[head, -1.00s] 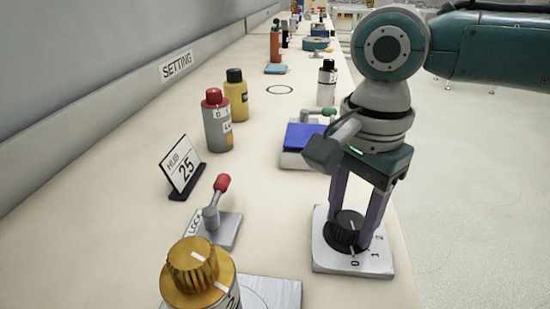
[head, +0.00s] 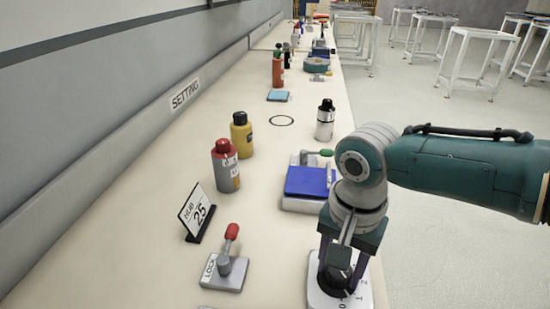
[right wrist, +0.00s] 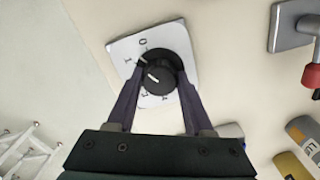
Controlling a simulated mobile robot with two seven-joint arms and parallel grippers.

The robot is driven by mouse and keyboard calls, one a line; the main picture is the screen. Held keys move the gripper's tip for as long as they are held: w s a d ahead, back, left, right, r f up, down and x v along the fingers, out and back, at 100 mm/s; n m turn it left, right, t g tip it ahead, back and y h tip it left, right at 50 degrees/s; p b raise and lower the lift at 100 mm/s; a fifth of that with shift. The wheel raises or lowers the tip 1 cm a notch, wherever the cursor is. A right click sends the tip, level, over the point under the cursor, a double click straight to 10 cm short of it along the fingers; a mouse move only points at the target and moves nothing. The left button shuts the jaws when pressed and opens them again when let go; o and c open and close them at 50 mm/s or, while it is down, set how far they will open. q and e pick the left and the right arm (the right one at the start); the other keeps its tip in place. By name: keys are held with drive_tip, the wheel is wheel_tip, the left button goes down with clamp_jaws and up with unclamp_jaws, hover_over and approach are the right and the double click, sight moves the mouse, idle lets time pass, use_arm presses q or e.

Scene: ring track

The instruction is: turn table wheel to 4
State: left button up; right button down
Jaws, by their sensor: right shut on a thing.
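The table wheel is a black round knob (right wrist: 160,72) on a white plate (right wrist: 120,48) with numbers around it. In the head view the plate (head: 318,292) is at the bottom, and the knob is mostly hidden by my right gripper (head: 338,272). My right gripper, also in the right wrist view (right wrist: 158,82), points down with one finger on each side of the knob and is shut on it. A white line shows on the knob; a 0 and a 1 show at the plate's upper left. My left gripper is not in view.
A blue-topped box (head: 310,181) stands just behind my right gripper. To the left are a red-knobbed lever on a LOCK plate (head: 225,271), a HUB 25 sign (head: 196,213), a grey red-capped bottle (head: 225,166) and a yellow bottle (head: 241,136). The wall bounds the bench's left side.

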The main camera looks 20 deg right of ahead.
drive_tip(key=n, duration=0.3)
drive_tip(key=shift+r+p, duration=0.1)
drive_tip(key=shift+p, duration=0.2)
drive_tip(key=n, duration=0.3)
drive_tip(key=shift+n+p, duration=0.3)
drive_tip(key=n, duration=0.3)
drive_tip(key=shift+n, duration=0.3)
drive_tip(key=n, duration=0.3)
drive_tip(key=shift+n, duration=0.3)
drive_tip(key=n, duration=0.3)
drive_tip(key=shift+n, duration=0.3)
drive_tip(key=n, duration=0.3)
drive_tip(key=shift+n, duration=0.3)
drive_tip(key=n, duration=0.4)
drive_tip(key=shift+n, duration=1.3)
